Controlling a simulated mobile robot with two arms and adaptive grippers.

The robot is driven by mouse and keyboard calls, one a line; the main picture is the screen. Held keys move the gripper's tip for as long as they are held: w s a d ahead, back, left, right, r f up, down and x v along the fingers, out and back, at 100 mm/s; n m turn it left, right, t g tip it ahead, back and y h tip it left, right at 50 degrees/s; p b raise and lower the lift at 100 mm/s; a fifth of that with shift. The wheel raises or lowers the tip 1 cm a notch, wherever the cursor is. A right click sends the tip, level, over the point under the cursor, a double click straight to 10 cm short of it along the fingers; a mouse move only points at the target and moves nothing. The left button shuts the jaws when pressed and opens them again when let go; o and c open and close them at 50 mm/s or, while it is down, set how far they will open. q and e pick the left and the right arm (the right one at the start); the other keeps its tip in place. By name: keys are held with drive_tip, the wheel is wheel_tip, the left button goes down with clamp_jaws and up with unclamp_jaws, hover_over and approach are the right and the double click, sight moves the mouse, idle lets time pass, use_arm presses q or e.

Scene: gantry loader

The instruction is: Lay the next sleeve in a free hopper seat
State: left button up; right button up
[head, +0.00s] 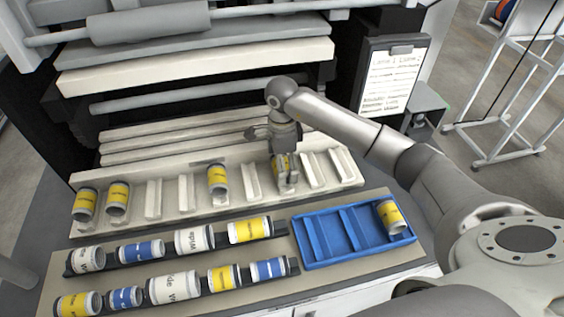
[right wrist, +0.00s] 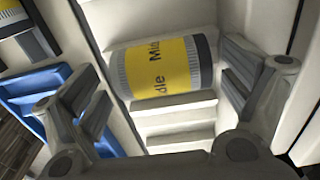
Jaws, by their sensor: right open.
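My right gripper (head: 287,180) is over the hopper row, its fingers open on either side of a yellow-banded sleeve (head: 280,163). In the right wrist view this sleeve (right wrist: 160,68) lies in a pale stepped seat (right wrist: 178,128), with a visible gap to the right gripper's fingers (right wrist: 165,88). Other yellow sleeves sit in hopper seats: two at the left end (head: 86,202) (head: 118,197) and one near the middle (head: 217,179). Seats between them (head: 153,198) and right of my gripper (head: 344,166) are empty. My left gripper is out of view.
A blue divided tray (head: 320,264) at front right holds one yellow sleeve (head: 391,216) in its right compartment. Two dark racks (head: 138,262) (head: 207,291) hold white, blue and yellow sleeves. Rollers (head: 150,22) and a clipboard sign (head: 392,75) stand behind.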

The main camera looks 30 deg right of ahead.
drive_tip(key=shift+r, duration=0.1)
wheel_tip(320, 180, up, 18)
drive_tip(key=p, duration=0.3)
idle(0.6)
idle(0.7)
